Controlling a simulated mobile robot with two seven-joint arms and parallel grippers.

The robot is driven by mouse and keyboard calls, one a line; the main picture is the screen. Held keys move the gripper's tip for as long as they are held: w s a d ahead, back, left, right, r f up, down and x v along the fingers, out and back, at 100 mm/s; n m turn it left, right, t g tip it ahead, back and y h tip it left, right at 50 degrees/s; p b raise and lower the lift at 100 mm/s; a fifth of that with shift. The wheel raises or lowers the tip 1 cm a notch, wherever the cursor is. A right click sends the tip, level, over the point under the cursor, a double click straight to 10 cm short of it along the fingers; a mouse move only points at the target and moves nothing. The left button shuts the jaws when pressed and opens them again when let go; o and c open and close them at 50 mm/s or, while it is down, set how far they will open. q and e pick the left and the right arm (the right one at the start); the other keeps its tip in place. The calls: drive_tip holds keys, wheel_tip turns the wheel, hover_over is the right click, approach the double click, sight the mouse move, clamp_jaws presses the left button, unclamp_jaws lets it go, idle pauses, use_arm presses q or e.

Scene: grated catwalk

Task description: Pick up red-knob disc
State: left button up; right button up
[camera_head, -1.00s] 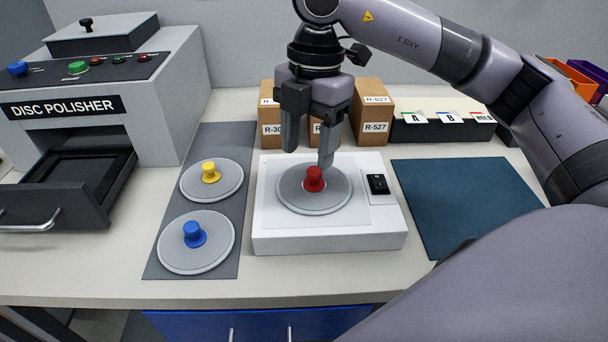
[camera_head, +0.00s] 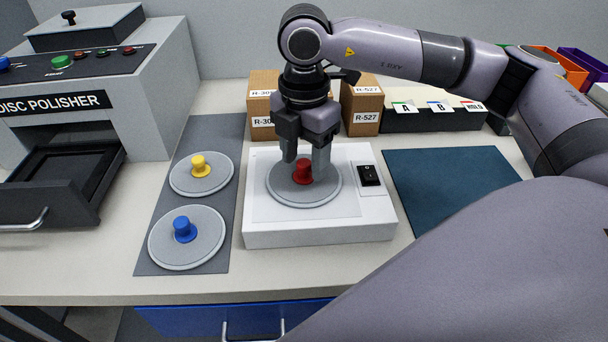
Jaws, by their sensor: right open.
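The red-knob disc (camera_head: 290,194) is a flat grey disc with a red knob (camera_head: 302,172) standing up at its middle. It lies on top of a white box-shaped device (camera_head: 320,236) with a black switch (camera_head: 369,175) at its right. My right gripper (camera_head: 305,168) points down over the disc and is open. Its fingers are around the level of the red knob, one to each side in this view. I cannot tell whether they touch the knob. My left gripper is not in view.
A yellow-knob disc (camera_head: 201,175) and a blue-knob disc (camera_head: 187,241) lie on a grey mat (camera_head: 233,135) at left. The disc polisher (camera_head: 150,80) has its drawer (camera_head: 70,180) open. Cardboard boxes (camera_head: 361,105) stand behind. A teal mat (camera_head: 450,185) at right is bare.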

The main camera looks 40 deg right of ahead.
clamp_jaws()
drive_tip(key=shift+r, duration=0.15)
